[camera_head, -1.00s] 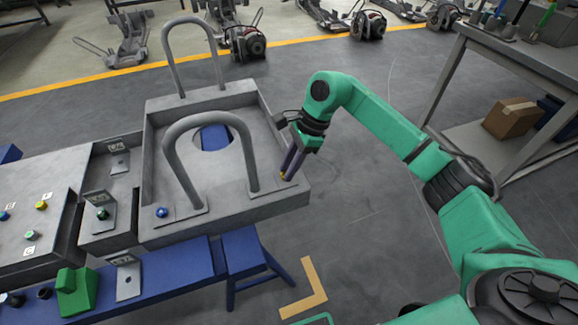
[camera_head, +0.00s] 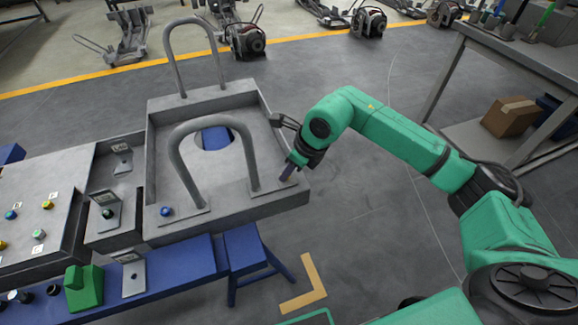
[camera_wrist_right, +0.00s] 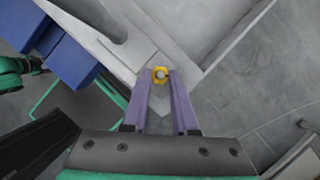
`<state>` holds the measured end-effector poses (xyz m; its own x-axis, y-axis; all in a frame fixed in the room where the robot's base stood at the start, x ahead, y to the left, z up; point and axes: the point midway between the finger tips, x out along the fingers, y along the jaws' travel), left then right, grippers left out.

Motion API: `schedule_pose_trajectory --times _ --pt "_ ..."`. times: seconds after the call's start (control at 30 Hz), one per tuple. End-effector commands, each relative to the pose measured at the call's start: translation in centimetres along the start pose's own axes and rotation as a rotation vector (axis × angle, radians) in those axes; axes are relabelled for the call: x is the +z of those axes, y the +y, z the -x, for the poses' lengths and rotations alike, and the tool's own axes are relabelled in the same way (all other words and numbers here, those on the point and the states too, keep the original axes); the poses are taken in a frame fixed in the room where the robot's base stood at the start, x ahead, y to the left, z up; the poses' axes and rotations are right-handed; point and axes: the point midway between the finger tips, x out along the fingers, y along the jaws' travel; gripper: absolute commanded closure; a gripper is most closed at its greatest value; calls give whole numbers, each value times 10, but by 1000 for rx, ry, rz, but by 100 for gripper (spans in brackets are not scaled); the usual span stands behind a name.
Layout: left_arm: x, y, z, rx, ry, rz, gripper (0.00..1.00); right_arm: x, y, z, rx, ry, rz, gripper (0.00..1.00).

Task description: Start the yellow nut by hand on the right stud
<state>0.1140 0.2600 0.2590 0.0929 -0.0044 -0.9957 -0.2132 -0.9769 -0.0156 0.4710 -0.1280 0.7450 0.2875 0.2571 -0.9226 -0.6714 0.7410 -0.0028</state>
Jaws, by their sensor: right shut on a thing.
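My right gripper (camera_head: 286,177) points down at the right foot plate of the near grey hoop (camera_head: 183,165), at the right corner of the grey chassis tray (camera_head: 152,172). Its purple fingers are shut on the yellow nut (camera_wrist_right: 160,73), which shows at the fingertips in the right wrist view. A pale round spot fills the nut's hole; I cannot tell whether it is the stud's end. The right stud is hidden under the nut and fingers in the head view. A blue nut (camera_head: 166,211) sits at the hoop's left foot. My left gripper is out of view.
A grey panel (camera_head: 25,235) with coloured nuts lies left of the tray. A second hoop (camera_head: 192,55) stands at the tray's back. A blue stand (camera_head: 245,250) and a green block (camera_head: 84,288) are nearer. A workbench (camera_head: 520,75) is at the right.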

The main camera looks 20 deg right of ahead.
Motion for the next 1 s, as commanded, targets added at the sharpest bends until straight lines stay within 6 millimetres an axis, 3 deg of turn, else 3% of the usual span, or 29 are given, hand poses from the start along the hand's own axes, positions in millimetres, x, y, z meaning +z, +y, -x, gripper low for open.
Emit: schedule_pose_trajectory --times 0.27,0.53,0.8,0.83,0.9,1.0 --pt "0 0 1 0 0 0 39 -1 0 -1 -21 5 -50 100" --pt "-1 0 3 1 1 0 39 -1 4 -2 -170 6 -405 100" --pt "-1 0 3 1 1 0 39 -1 4 -2 -173 6 -418 100" --pt "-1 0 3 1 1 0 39 -1 4 -2 -173 7 -418 70" --pt "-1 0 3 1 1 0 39 -1 4 -2 -173 6 -418 43" --pt "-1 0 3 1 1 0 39 -1 4 -2 -173 5 -417 38"
